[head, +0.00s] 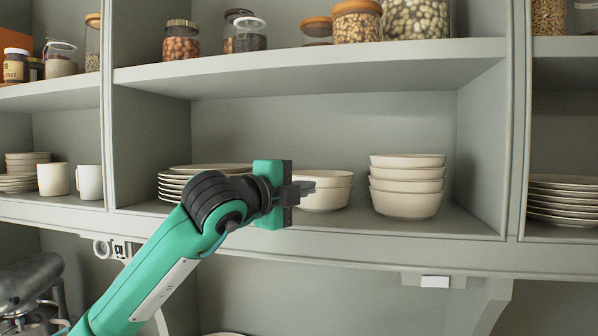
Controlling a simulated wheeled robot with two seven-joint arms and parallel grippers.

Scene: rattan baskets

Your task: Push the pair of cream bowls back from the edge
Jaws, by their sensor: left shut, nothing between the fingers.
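The pair of cream bowls (328,190) is a short stack on the middle shelf, between a plate stack and a taller bowl stack. My left gripper (308,186) is shut and empty, in front of the left part of the pair, and hides part of it. I cannot tell whether the fingers touch the bowls. My right gripper is not in view.
A taller stack of cream bowls (407,188) stands right of the pair. A stack of plates (180,180) is to the left, partly behind my arm. The shelf's front edge (400,238) runs below. An upper shelf (330,62) with jars is overhead.

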